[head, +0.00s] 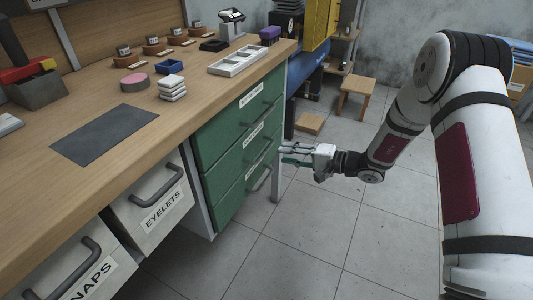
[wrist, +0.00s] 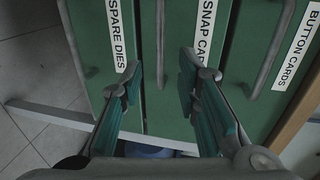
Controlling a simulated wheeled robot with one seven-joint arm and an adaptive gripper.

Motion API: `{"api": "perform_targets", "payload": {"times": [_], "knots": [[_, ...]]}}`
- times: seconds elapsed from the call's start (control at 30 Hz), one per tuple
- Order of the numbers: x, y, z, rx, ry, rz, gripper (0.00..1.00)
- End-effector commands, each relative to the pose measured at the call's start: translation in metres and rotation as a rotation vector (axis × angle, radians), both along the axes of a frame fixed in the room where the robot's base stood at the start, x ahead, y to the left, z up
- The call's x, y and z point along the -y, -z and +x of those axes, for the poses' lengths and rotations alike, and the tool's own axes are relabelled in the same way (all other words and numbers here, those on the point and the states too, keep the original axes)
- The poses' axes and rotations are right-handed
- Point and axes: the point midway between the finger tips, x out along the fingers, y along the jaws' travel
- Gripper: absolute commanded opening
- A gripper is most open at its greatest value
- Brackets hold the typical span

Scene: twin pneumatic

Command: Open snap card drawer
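The snap card drawer is the middle green drawer (head: 232,148) in the head view, closed flush with its neighbours. In the wrist view its front (wrist: 180,118) carries the SNAP CARDS label (wrist: 205,30), and its grey bar handle (wrist: 160,40) runs up the picture left of that label. My gripper (wrist: 160,82) is open, with one finger on each side of the handle's near end in that view. Whether the fingers touch the bar cannot be told.
The SPARE DIES drawer (wrist: 95,60) and BUTTON CARDS drawer (wrist: 285,85) flank it in the wrist view. White EYELETS (head: 150,210) and SNAPS (head: 75,275) drawers are on the left. The tiled floor (head: 310,235) in front is clear.

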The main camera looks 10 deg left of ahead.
Motion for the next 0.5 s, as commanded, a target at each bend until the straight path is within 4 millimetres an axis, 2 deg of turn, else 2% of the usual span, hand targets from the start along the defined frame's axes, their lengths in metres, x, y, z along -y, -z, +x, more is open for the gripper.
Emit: {"api": "perform_targets", "payload": {"times": [0.03,0.23,0.5], "knots": [[-0.011,0.004,0.003,0.001,-0.004,0.001,0.3],[-0.046,0.012,0.015,0.0,-0.004,0.001,0.3],[-0.072,0.016,0.026,0.0,-0.001,0.001,0.3]]}}
